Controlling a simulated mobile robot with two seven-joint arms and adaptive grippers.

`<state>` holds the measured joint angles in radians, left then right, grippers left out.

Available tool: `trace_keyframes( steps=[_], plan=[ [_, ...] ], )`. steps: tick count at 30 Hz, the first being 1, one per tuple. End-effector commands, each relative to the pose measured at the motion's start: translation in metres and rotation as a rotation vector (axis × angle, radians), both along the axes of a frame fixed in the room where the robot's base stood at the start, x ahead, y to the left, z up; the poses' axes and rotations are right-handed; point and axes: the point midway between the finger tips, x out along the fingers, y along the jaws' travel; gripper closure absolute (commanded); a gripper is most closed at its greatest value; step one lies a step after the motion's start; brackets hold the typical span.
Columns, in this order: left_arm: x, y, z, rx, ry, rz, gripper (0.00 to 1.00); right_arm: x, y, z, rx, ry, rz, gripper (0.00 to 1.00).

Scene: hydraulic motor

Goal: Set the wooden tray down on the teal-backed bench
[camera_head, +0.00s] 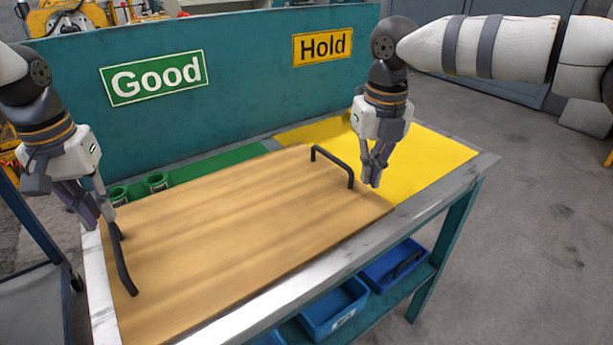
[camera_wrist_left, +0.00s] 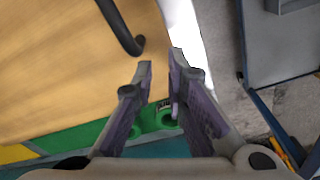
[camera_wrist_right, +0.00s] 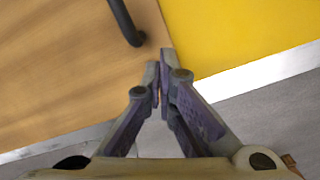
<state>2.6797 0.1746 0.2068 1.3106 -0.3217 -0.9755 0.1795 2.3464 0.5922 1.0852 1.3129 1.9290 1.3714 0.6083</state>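The wooden tray (camera_head: 235,225) appears to lie flat on the teal-backed bench (camera_head: 465,168), over parts of its green and yellow areas. Its black left handle (camera_head: 122,265) and right handle (camera_head: 335,160) stand free. My left gripper (camera_head: 103,215) is beside the far end of the left handle, partly open and empty; the handle (camera_wrist_left: 122,28) shows apart from its fingers in the left wrist view. My right gripper (camera_head: 372,182) is just right of the right handle, its fingertips together with nothing seen between them; the handle (camera_wrist_right: 125,22) is apart from them in the right wrist view.
The teal back panel (camera_head: 240,110) carries a green Good sign (camera_head: 154,78) and a yellow Hold sign (camera_head: 322,46). Two green cylindrical parts (camera_head: 157,182) sit behind the tray. The yellow area (camera_head: 430,155) is clear at right. Blue bins (camera_head: 335,308) stand on the lower shelf.

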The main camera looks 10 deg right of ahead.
Motion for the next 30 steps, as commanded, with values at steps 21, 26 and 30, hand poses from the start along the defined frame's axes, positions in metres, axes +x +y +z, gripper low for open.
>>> trace_keyframes(
  steps=[21,26,30],
  plan=[
    [-0.001,0.004,0.013,0.005,0.0,0.001,0.8,0.0,-0.005,-0.001,-0.005,0.002,-0.007,0.8],
    [-0.004,0.004,0.056,0.005,-0.003,0.001,0.8,0.0,-0.005,-0.001,-0.005,0.002,-0.007,0.8],
    [-0.007,0.004,0.091,0.004,0.0,0.001,0.8,0.0,-0.005,-0.001,-0.005,0.002,-0.007,0.8]
  ],
)
